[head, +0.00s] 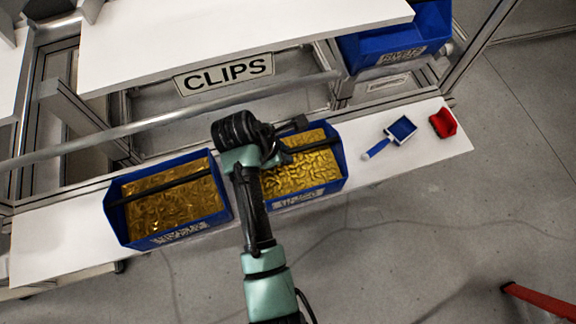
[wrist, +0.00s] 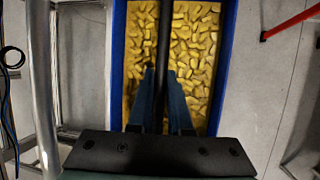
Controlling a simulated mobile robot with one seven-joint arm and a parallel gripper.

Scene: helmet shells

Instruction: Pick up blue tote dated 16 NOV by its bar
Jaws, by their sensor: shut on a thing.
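A blue tote (head: 342,166) full of gold pieces stands on the white shelf, right of centre in the head view. A dark bar (head: 316,145) runs across its top. The date on its front label (head: 298,199) is too blurred to read. My gripper (wrist: 163,88) is shut on this bar, one finger on each side; the tote's blue wall (wrist: 226,60) shows in the wrist view. My arm hides the tote's left end in the head view. A similar blue tote (head: 122,222) with a bar and gold pieces stands to the left, its label also unreadable.
A small blue-and-white scoop-like item (head: 402,130) and a red item (head: 443,123) lie on the shelf (head: 445,150) at right. A metal rail (head: 180,122) crosses behind the totes, under an upper board (head: 240,30) with a CLIPS sign (head: 224,75). Another blue bin (head: 395,45) stands behind.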

